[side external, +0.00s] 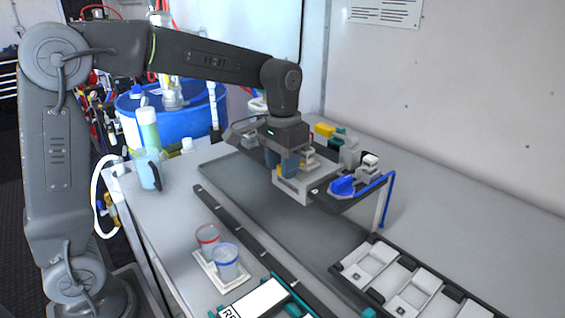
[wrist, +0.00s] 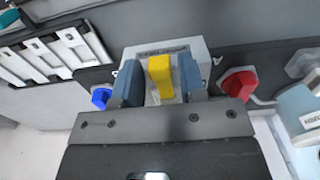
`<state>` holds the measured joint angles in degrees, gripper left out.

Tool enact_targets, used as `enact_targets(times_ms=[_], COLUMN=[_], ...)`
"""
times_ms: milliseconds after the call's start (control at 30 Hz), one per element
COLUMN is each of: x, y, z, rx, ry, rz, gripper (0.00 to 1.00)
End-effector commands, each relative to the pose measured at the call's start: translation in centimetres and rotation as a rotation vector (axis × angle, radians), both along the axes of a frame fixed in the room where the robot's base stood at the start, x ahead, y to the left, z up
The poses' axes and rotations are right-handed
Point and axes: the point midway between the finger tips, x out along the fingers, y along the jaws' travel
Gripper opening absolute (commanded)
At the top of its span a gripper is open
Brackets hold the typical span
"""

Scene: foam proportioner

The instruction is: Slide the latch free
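The yellow latch (wrist: 160,76) stands on a light grey block (wrist: 150,50) with a small printed label in the wrist view. In the side view the block (side external: 293,189) sits at the dark bench strip, and the latch (side external: 290,169) is partly hidden by my gripper (side external: 283,163). In the wrist view my gripper (wrist: 158,82) has one blue-grey finger on each side of the latch. Narrow gaps show between the fingers and the latch, so it looks open around it. Contact lower down is hidden.
A blue knob (side external: 342,185) with a blue pipe stands right of the block. A red knob (wrist: 238,84) is on its other side. Two cups (side external: 226,262) stand on a small tray at the front. A slotted rack (side external: 415,285) lies at front right.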

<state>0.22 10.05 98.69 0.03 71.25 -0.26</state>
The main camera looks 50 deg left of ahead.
Motion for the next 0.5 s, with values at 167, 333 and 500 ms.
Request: enact_targets(times_ms=[167, 333, 500], x=[0.01, 0.01, 0.01], y=[0.00, 0.00, 0.00], z=[0.02, 0.03, 0.04], rx=[0.000, 0.000, 0.000], ry=[0.000, 0.000, 0.000], rz=[0.000, 0.000, 0.000], gripper=[0.20, 0.04, 0.00])
